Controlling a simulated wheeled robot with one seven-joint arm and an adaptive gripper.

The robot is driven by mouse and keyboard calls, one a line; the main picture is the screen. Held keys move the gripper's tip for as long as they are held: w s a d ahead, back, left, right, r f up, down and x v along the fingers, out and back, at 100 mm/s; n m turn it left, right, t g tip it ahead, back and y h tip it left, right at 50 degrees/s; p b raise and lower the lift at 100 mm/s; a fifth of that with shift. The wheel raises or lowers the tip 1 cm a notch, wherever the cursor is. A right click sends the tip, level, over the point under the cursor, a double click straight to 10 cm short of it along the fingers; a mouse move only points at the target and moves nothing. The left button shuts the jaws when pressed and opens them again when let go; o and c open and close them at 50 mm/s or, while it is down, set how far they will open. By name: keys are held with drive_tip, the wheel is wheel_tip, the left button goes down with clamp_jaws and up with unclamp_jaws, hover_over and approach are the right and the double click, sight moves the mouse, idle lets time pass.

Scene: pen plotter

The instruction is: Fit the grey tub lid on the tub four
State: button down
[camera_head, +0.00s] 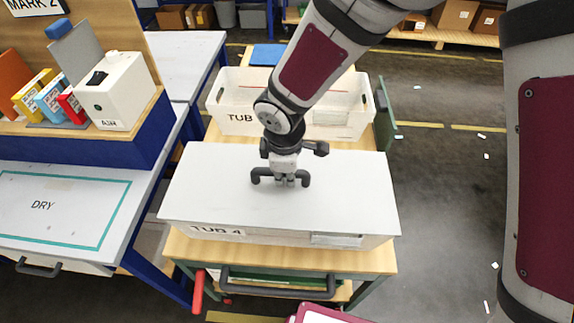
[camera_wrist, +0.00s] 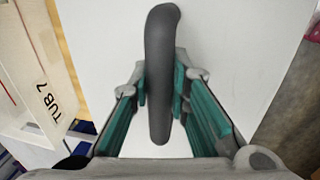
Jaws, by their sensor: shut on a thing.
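The grey tub lid (camera_head: 215,190) is a wide pale flat panel with a dark bar handle in its middle. It covers the top of tub four (camera_head: 275,239), a white tub labelled TUB 4 at the front of the wooden-topped cart. I cannot tell whether the lid is fully seated. My gripper (camera_head: 281,180) is above the lid's middle, shut on the handle. In the wrist view, the fingers (camera_wrist: 161,88) close on both sides of the dark handle (camera_wrist: 162,30), with the lid (camera_wrist: 240,50) below. The tub's inside is hidden.
An open white tub (camera_head: 232,124), its label partly hidden, stands behind on the same cart (camera_head: 300,258). At left are a bench with a DRY area (camera_head: 60,205), a white box (camera_head: 115,90) and several coloured packages. The floor at right (camera_head: 445,200) is mostly clear, with small scraps.

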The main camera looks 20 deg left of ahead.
drive_tip(key=shift+f, duration=0.3)
drive_tip(key=c, duration=1.4)
unclamp_jaws()
drive_tip(key=shift+c, duration=0.2)
wheel_tip(320, 180, up, 12)
drive_tip(key=s, duration=0.2)
drive_tip(key=shift+s+d, duration=0.15)
drive_tip(key=shift+d, duration=0.1)
drive_tip(key=shift+f, duration=0.15)
